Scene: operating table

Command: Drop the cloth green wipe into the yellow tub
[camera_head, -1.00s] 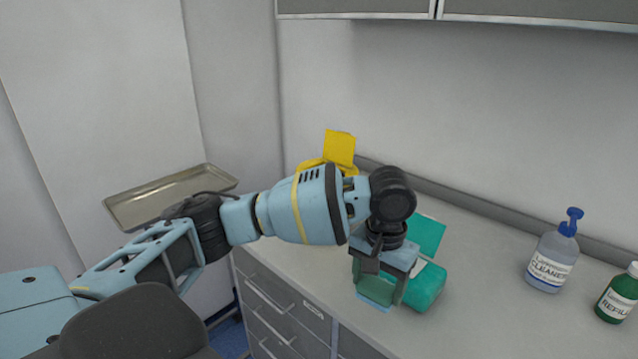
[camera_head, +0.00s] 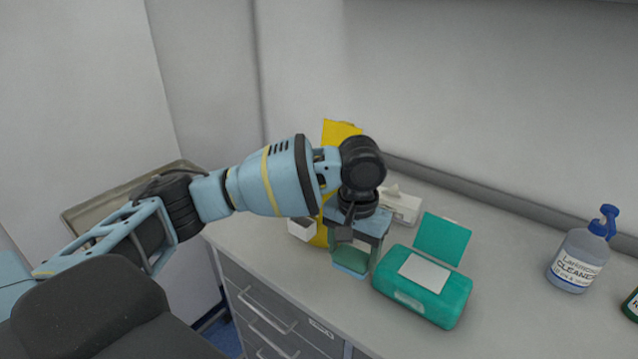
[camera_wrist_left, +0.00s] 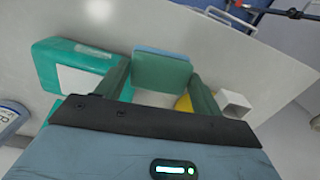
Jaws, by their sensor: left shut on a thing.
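My left gripper (camera_head: 350,264) is shut on the green wipe (camera_head: 353,257), which shows as a green piece between its fingers, above the counter. In the left wrist view the wipe (camera_wrist_left: 162,74) spans the gap between the fingers and has a pale blue edge. The yellow tub (camera_head: 318,237) stands behind my gripper and wrist, mostly hidden. Its raised yellow lid (camera_head: 340,131) shows above my wrist. In the wrist view only a yellow sliver of the tub (camera_wrist_left: 184,103) shows beside a finger. My right gripper is not in view.
A teal wipes box (camera_head: 430,287) with its lid up stands right of my gripper. A white box (camera_head: 302,229) is at the left, and a white tissue box (camera_head: 403,207) is behind. A cleaner bottle (camera_head: 580,260) stands far right. A metal tray (camera_head: 85,212) is at left.

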